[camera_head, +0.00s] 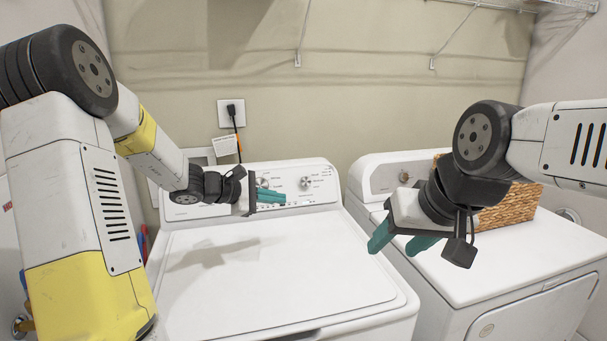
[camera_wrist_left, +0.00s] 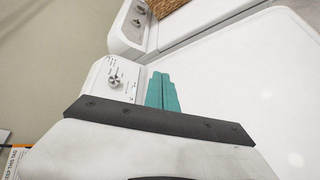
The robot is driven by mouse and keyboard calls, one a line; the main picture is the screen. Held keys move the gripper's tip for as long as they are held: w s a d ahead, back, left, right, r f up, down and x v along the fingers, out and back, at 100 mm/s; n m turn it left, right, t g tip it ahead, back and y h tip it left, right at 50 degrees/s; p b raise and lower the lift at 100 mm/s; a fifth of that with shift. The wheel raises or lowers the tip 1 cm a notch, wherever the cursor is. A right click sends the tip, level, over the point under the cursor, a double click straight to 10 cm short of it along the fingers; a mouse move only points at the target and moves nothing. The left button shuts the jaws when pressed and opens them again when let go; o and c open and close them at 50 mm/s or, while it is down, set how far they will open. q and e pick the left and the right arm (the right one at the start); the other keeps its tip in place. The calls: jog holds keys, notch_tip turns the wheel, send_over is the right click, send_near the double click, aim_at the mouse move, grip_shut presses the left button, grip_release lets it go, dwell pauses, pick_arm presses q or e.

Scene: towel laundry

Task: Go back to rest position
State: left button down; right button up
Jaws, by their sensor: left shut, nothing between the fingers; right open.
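My left gripper (camera_head: 271,196) is shut and empty, with its teal fingers together in front of the washer's control panel. Its closed fingers also show in the left wrist view (camera_wrist_left: 161,92). My right gripper (camera_head: 396,240) is open and empty, with its two teal fingers apart, in the air near the gap between the two machines. No towel shows in either view.
A white top-loading washer (camera_head: 270,277) with its lid closed stands in the middle. A white dryer (camera_head: 491,277) stands to its right, with a wicker basket (camera_head: 512,208) on top. A wall outlet with a plug (camera_head: 231,112) is behind the washer.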

pick_arm(q)
jog(key=s+d+r+m+g+y, duration=0.1)
jog(key=s+d+r+m+g, duration=0.15)
jog(key=s+m, duration=0.45)
jog(key=s+a+r+m+y, duration=0.2)
jog(key=s+a+m+y, duration=0.1)
jog(key=s, duration=0.8)
jog(key=s+a+r+m+y, duration=0.2)
jog(key=s+a+m+y, duration=0.2)
jog(key=s, duration=0.8)
jog(key=shift+s+a+r+m+t+y, duration=0.25)
jog(key=shift+a+m+t, duration=0.2)
jog(key=shift+m, duration=0.25)
